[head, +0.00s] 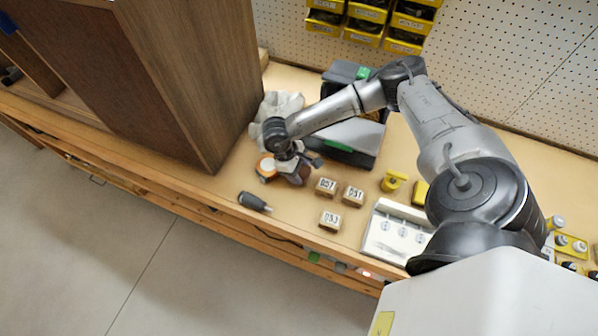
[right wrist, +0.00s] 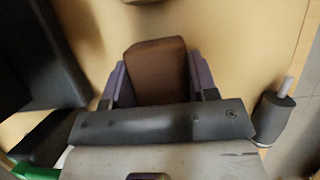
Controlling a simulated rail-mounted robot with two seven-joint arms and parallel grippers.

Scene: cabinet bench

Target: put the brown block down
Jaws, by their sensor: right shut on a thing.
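My right gripper (head: 292,172) is low over the bench, to the right of the wooden cabinet. In the right wrist view the brown block (right wrist: 155,70) sits between the two purple-grey fingers of the gripper (right wrist: 158,88), which is shut on it. In the head view the brown block (head: 298,178) is mostly hidden by the gripper. I cannot tell whether its underside touches the bench top. My left gripper is not in view.
Small labelled blocks (head: 326,187) stand just right of the gripper. A dark-handled tool (head: 255,202) lies in front, and an orange-and-white round item (head: 266,168) is close at left. A dark toolbox (head: 350,152) stands behind; a white tray (head: 372,247) is at right.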

